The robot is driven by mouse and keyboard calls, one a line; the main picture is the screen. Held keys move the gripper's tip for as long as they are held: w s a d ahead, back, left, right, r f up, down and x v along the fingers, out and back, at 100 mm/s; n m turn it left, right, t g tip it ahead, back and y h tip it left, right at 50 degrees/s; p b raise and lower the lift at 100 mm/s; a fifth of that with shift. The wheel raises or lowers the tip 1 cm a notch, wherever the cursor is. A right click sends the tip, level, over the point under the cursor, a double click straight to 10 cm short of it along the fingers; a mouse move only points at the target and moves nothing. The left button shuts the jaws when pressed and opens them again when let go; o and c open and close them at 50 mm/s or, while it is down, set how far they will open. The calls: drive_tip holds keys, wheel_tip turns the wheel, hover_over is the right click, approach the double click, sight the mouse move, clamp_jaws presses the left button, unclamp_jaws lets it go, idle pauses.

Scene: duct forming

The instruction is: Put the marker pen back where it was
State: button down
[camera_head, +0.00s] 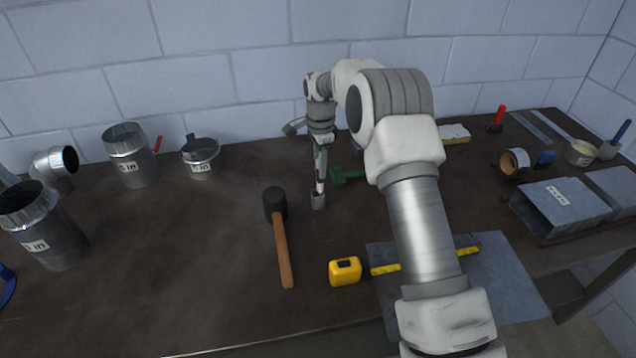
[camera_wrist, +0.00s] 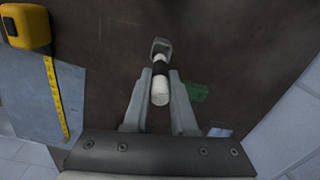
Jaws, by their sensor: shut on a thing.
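The marker pen (camera_wrist: 160,88) is white with a black band and is held upright between the two fingers of my gripper (camera_wrist: 160,95). My gripper (camera_head: 320,165) is shut on it, pointing down over the bench. A small grey holder cup (camera_head: 318,201) stands on the bench directly below; it also shows in the wrist view (camera_wrist: 162,46). The pen's lower end is at the cup's mouth; I cannot tell how far inside it is.
A mallet (camera_head: 276,207) lies left of the cup, and a green object (camera_head: 346,176) lies close to its right. A yellow tape measure (camera_head: 345,271) extends over a metal sheet (camera_head: 515,270). Duct pieces (camera_head: 133,160) stand left. The dark bench (camera_head: 170,240) is clear left of the mallet.

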sight(318, 179)
drive_tip(key=shift+a+f, duration=0.3)
drive_tip(key=shift+f, duration=0.3)
drive_tip(key=shift+f+b, duration=1.15)
drive_tip(key=shift+f, duration=0.45)
drive_tip(key=shift+f, duration=0.1)
drive_tip(key=shift+f, duration=0.15)
drive_tip(key=c, duration=0.7)
unclamp_jaws()
wheel_tip(318, 179, up, 13)
drive_tip(key=shift+f, duration=0.15)
